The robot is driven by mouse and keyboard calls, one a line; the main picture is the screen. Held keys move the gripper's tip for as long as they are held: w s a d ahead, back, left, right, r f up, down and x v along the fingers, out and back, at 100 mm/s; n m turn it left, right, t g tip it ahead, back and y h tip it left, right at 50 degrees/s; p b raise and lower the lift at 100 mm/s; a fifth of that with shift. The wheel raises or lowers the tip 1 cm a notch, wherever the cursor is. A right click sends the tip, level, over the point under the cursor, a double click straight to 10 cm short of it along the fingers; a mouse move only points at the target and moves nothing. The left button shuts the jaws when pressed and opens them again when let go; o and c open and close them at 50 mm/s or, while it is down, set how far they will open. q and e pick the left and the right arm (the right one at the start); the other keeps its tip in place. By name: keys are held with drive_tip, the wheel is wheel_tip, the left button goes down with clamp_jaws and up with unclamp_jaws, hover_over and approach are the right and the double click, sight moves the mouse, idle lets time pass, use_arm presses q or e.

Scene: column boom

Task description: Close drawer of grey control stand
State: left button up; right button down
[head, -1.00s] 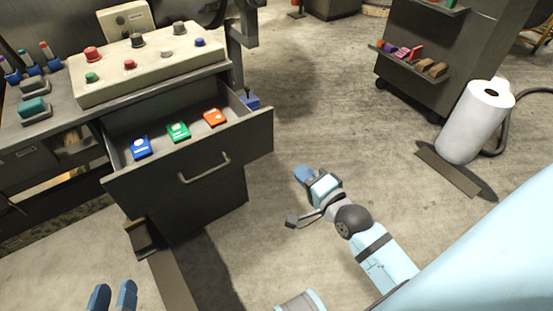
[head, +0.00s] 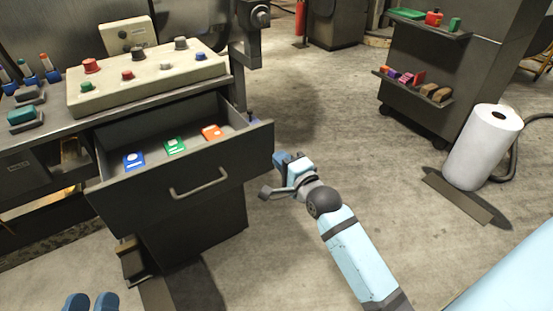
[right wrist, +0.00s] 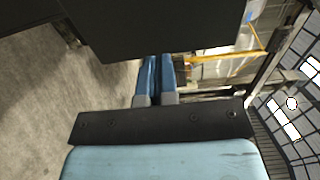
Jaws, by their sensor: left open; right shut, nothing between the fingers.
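The grey control stand's drawer (head: 185,192) is pulled out in the head view, with a bar handle (head: 200,186) on its dark front. Inside lie a blue card (head: 134,161), a green card (head: 175,146) and an orange card (head: 212,132). My right gripper (head: 281,160) is shut and empty, close beside the right end of the drawer front. In the right wrist view its blue fingers (right wrist: 156,78) reach the edge of a dark panel; I cannot tell whether they touch it. My left gripper (head: 90,302) is open and empty at the bottom left, below the drawer, mostly cut off.
A beige control box (head: 145,78) with several buttons stands on the stand's top. A white roll (head: 482,150) and a dark shelf rack (head: 460,60) stand at the right.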

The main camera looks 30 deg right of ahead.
drive_tip(key=shift+w+f, duration=0.1)
drive_tip(key=shift+w, duration=1.05)
